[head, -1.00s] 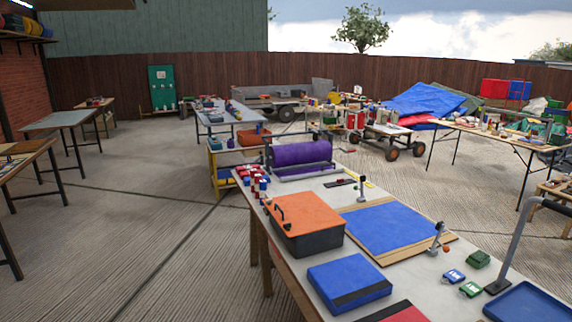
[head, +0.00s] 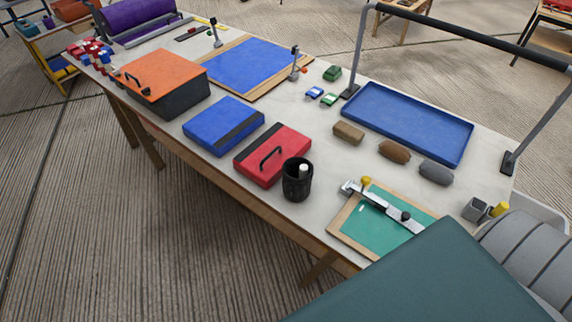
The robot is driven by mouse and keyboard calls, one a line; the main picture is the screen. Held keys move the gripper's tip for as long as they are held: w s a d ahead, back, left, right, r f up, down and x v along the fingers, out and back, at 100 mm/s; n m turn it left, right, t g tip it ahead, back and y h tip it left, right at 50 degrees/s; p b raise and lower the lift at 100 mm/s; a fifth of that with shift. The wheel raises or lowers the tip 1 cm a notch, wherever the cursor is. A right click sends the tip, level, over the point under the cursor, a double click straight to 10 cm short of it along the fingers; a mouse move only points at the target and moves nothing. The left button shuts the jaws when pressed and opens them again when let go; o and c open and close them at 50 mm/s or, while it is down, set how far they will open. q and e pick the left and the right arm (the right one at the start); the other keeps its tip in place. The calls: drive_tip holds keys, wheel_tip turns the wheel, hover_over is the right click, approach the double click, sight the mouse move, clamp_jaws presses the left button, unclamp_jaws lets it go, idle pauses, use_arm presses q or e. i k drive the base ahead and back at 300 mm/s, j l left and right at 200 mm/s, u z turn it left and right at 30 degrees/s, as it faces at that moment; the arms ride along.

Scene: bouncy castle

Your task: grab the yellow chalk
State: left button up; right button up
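A short yellow cylinder (head: 499,209) lies tilted beside a small grey square cup (head: 475,209) at the right end of the long worktable. It may be the yellow chalk, but it is too small to be sure. A black cup (head: 297,187) near the table's front edge holds a white stick (head: 303,170). A small yellow knob (head: 366,181) sits by the metal bar on a green wood-framed board (head: 376,238). Neither of my grippers is in view.
The worktable (head: 330,207) also bears a red case (head: 290,143), a blue case (head: 215,113), an orange-lidded box (head: 165,70) and a blue tray (head: 400,112) under a tall metal frame. A dark teal surface (head: 440,275) blocks the lower right. Ground at left is clear.

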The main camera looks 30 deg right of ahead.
sight(502, 206)
drive_tip(key=z, duration=2.6)
